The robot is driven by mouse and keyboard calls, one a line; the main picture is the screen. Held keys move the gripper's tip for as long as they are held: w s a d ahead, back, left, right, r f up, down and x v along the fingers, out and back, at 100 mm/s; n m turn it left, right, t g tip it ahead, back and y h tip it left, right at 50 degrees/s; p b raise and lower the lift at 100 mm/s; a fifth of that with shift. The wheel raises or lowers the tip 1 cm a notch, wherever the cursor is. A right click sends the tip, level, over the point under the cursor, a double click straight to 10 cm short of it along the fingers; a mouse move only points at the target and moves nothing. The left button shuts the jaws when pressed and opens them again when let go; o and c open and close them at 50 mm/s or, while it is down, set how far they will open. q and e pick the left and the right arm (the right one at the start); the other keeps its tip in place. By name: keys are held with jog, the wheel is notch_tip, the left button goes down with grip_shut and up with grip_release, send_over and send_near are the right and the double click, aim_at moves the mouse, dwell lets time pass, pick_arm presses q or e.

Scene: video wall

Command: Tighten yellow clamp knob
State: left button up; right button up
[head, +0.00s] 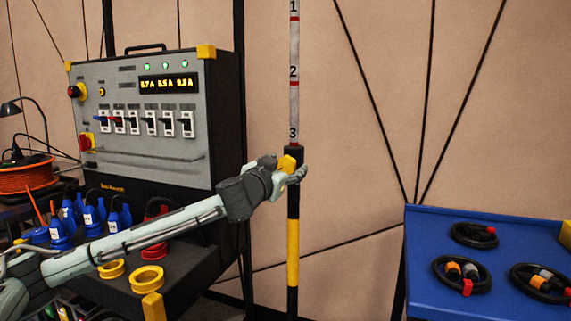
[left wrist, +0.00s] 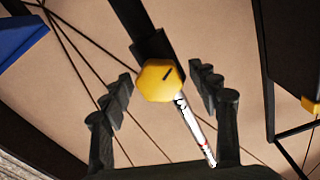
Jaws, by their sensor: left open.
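The yellow clamp knob (head: 287,163) sits on the black collar of an upright pole (head: 293,245) with black and yellow bands. In the left wrist view the knob (left wrist: 158,80) is a yellow polygon with a short black mark slanting on its face. My left gripper (head: 294,173) is at the knob, its fingers partly covering it in the head view. In the left wrist view the open fingers (left wrist: 163,88) stand on either side of the knob, with gaps between. My right gripper is in neither view.
A grey power panel (head: 140,110) with switches and a lit display stands at left. Blue plugs and yellow rings (head: 147,279) lie on the dark shelf below. A blue table (head: 490,222) with coiled cables is at right. A white numbered staff (head: 294,75) rises above the collar.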

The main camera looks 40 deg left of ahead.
pick_arm(q)
jog(key=c, duration=1.2)
